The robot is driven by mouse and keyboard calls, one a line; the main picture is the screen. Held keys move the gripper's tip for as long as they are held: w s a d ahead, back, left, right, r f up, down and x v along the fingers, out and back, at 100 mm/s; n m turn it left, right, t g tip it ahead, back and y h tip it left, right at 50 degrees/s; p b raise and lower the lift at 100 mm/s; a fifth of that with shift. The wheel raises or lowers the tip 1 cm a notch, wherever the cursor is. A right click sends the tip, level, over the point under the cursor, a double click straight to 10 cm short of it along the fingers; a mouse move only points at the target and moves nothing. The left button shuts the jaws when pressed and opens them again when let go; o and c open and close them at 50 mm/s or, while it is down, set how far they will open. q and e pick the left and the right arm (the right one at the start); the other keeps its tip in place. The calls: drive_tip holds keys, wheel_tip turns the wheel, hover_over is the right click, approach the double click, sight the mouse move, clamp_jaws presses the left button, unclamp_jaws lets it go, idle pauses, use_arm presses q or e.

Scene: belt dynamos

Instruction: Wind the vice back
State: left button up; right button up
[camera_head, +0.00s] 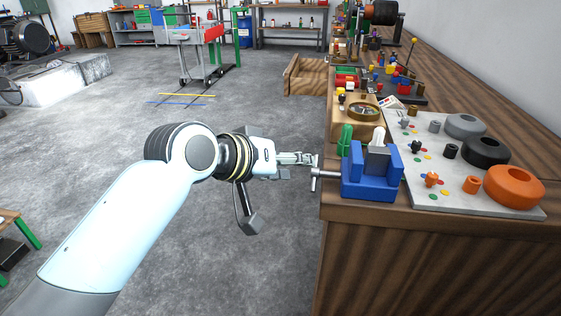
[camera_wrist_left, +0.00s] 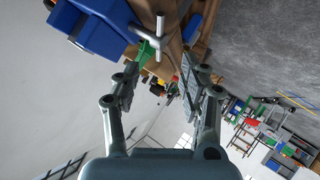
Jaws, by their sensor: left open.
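The blue vice (camera_head: 371,186) stands at the near left corner of the wooden bench. My right gripper is out of view.
A green item (camera_head: 345,140) stands just behind the vice. A grey board (camera_head: 455,188) with orange, black and grey rings lies to its right.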

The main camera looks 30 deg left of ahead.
use_arm(q)
drive_tip(key=shift+v, duration=1.85)
